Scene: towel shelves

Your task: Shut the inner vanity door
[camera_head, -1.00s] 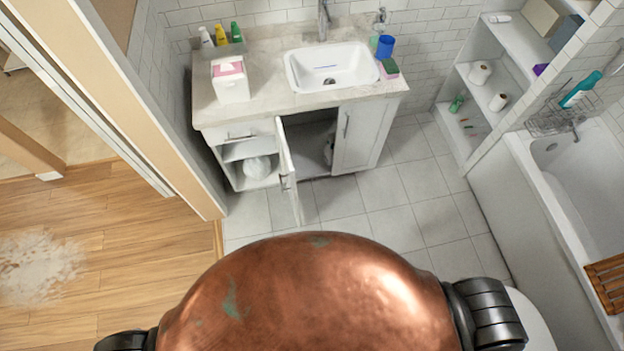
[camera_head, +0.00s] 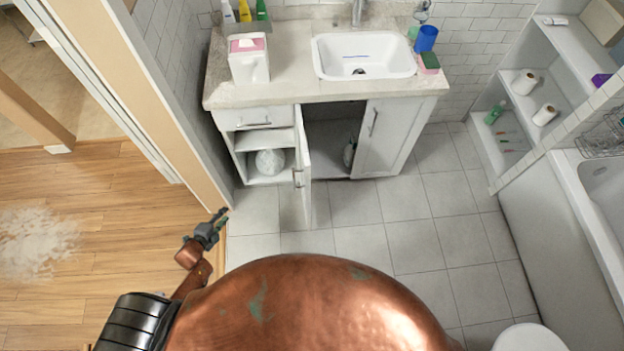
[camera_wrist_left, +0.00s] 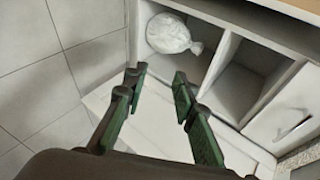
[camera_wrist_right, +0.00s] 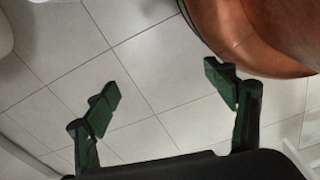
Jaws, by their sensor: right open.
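The inner vanity door (camera_head: 302,165) is white and stands ajar, swung out towards me, with a handle on its face. The dark compartment (camera_head: 330,145) beside it is uncovered. My left gripper (camera_head: 218,222) is left of the door and apart from it, above the floor by the door frame. In the left wrist view my left gripper (camera_wrist_left: 158,78) is open and empty, facing the open shelves; a white panel below, likely the door, is partly hidden by the fingers. My right gripper (camera_wrist_right: 165,88) is open and empty over floor tiles; the head view does not show it.
The vanity's right door (camera_head: 388,137) is closed. A white bag (camera_head: 270,162) sits on the lower open shelf. The wooden door frame (camera_head: 150,110) stands close to my left arm. A toilet (camera_head: 530,337) and bathtub (camera_head: 560,250) are at right. Tiled floor before the vanity is clear.

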